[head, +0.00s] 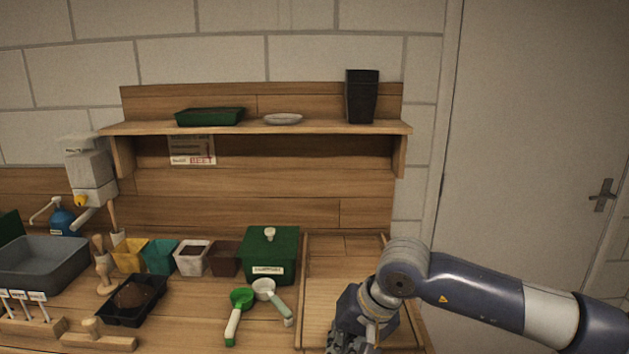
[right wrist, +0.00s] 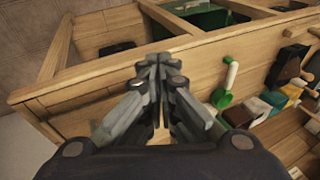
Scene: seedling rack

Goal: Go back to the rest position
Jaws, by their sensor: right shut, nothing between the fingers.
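My right arm comes in from the right in the head view, with its gripper (head: 350,342) low over the right end of the wooden bench, partly cut off by the bottom edge. In the right wrist view the right gripper (right wrist: 160,62) has its fingers together with nothing between them. The wooden bench (head: 190,325) lies below. My left gripper is not in view.
A green lidded box (head: 268,256), a green scoop (head: 237,315) and a pale scoop (head: 273,300) are left of the right gripper. Several small pots, a black tray (head: 152,311) and a grey basin (head: 45,266) stand further left. A shelf (head: 240,128) is above.

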